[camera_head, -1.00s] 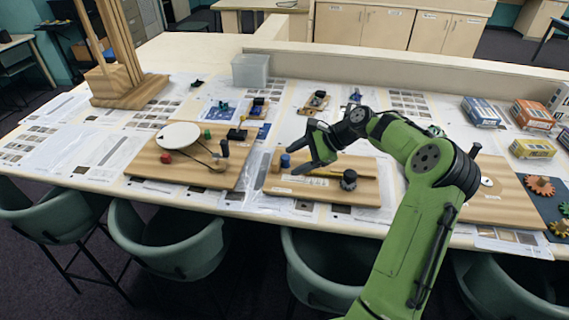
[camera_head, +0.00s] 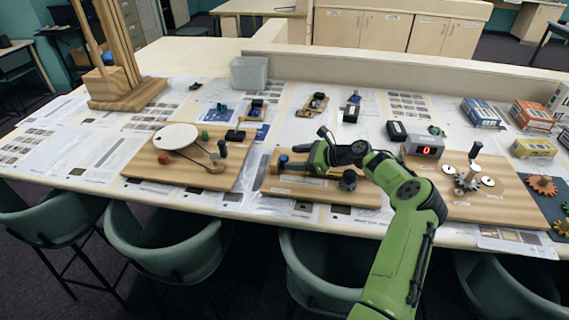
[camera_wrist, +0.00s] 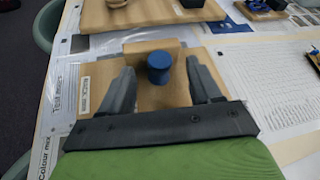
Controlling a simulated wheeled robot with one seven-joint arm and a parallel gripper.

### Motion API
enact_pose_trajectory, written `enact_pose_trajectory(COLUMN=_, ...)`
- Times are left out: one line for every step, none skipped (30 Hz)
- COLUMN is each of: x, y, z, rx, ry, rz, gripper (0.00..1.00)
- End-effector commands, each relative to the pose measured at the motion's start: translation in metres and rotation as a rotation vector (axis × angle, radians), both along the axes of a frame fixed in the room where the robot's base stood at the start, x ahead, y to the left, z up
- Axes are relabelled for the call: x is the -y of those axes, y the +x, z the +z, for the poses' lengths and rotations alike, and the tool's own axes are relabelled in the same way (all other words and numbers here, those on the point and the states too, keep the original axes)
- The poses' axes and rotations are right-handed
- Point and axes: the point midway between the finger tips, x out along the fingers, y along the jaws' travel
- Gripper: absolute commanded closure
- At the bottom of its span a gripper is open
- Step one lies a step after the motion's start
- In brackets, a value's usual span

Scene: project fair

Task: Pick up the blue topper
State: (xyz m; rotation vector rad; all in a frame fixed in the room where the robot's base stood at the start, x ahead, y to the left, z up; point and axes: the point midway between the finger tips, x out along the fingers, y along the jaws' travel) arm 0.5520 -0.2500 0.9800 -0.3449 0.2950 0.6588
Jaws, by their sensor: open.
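The blue topper (camera_wrist: 159,67) is a short blue cylinder standing on a wooden board (camera_wrist: 148,96). In the wrist view it sits between the two open fingers of my gripper (camera_wrist: 158,82), near the level of their tips, with a gap on each side. In the head view the blue topper (camera_head: 284,160) shows at the left end of the middle board (camera_head: 330,194). My gripper (camera_head: 296,161) is low over that board and comes at the topper from the right. Its fingers partly hide the space around the topper.
A black knob (camera_head: 348,181) stands on the same board, close to my arm. The right board holds gears (camera_head: 466,182). A digital counter (camera_head: 424,146) stands behind it.

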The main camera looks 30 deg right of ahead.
Motion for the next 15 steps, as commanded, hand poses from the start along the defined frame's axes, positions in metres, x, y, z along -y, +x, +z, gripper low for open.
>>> enact_pose_trajectory(x=-0.006, y=0.007, z=-0.006, rx=0.000, ry=0.000, rz=0.003, gripper=0.37)
enact_pose_trajectory(x=-0.009, y=0.011, z=-0.007, rx=-0.001, ry=0.000, rz=0.003, gripper=0.37)
enact_pose_trajectory(x=-0.011, y=0.014, z=-0.008, rx=0.000, ry=0.000, rz=0.002, gripper=0.37)
enact_pose_trajectory(x=-0.012, y=0.016, z=-0.009, rx=0.000, ry=-0.001, rz=0.001, gripper=0.37)
enact_pose_trajectory(x=-0.012, y=0.017, z=-0.009, rx=0.000, ry=-0.001, rz=0.001, gripper=0.37)
enact_pose_trajectory(x=-0.013, y=0.017, z=-0.009, rx=0.000, ry=-0.001, rz=0.000, gripper=0.37)
enact_pose_trajectory(x=-0.013, y=0.017, z=-0.009, rx=0.000, ry=-0.001, rz=0.000, gripper=0.37)
enact_pose_trajectory(x=-0.012, y=0.017, z=-0.009, rx=0.000, ry=-0.001, rz=0.000, gripper=0.37)
enact_pose_trajectory(x=-0.012, y=0.017, z=-0.009, rx=0.000, ry=-0.001, rz=0.000, gripper=0.37)
enact_pose_trajectory(x=-0.012, y=0.017, z=-0.009, rx=0.000, ry=-0.001, rz=0.000, gripper=0.37)
enact_pose_trajectory(x=-0.012, y=0.017, z=-0.009, rx=0.000, ry=-0.001, rz=0.000, gripper=0.38)
enact_pose_trajectory(x=-0.013, y=0.017, z=-0.009, rx=0.001, ry=-0.001, rz=0.000, gripper=0.45)
enact_pose_trajectory(x=-0.012, y=0.017, z=-0.009, rx=0.001, ry=-0.001, rz=0.000, gripper=0.49)
enact_pose_trajectory(x=-0.012, y=0.017, z=-0.009, rx=0.000, ry=-0.001, rz=0.001, gripper=0.54)
enact_pose_trajectory(x=-0.012, y=0.017, z=-0.009, rx=0.000, ry=-0.001, rz=0.001, gripper=0.60)
